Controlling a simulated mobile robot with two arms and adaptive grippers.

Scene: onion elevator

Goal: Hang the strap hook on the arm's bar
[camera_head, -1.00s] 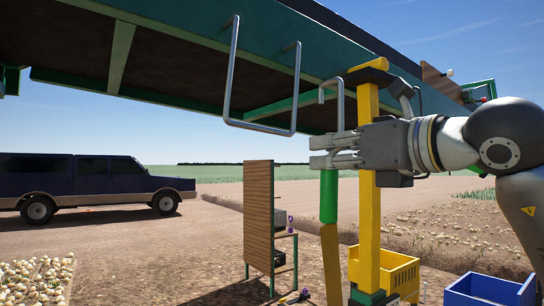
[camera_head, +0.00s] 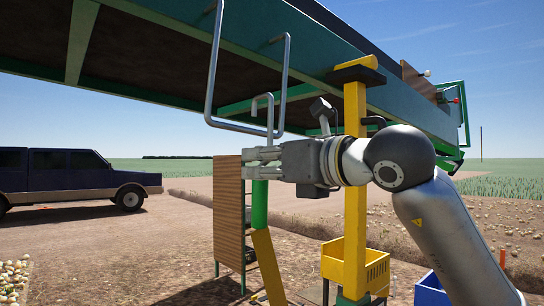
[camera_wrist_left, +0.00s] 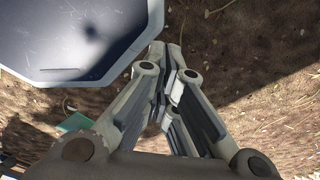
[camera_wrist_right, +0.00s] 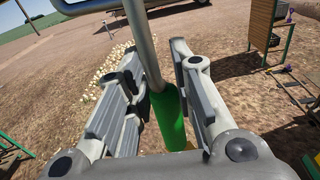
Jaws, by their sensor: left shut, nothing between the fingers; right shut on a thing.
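The strap hook (camera_head: 271,112) is a grey rod with a bent top, a green sleeve (camera_head: 260,205) and a yellow strap (camera_head: 268,262) hanging below. My right gripper (camera_head: 250,163) is shut on it just above the sleeve. The right wrist view shows its rod (camera_wrist_right: 144,45) between the fingers (camera_wrist_right: 160,85). The arm's bar (camera_head: 213,75) is a grey U-shaped loop under the green conveyor arm (camera_head: 330,70). The hook's top overlaps the loop's lower right corner in the head view; I cannot tell whether they touch. My left gripper (camera_wrist_left: 172,75) is shut and empty above bare ground.
A yellow post (camera_head: 354,190) stands close behind my right wrist. A yellow crate (camera_head: 332,262) and a blue crate (camera_head: 430,290) sit low at right. A wooden board (camera_head: 228,210) stands left of the strap. A dark pickup truck (camera_head: 60,178) is parked far left.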

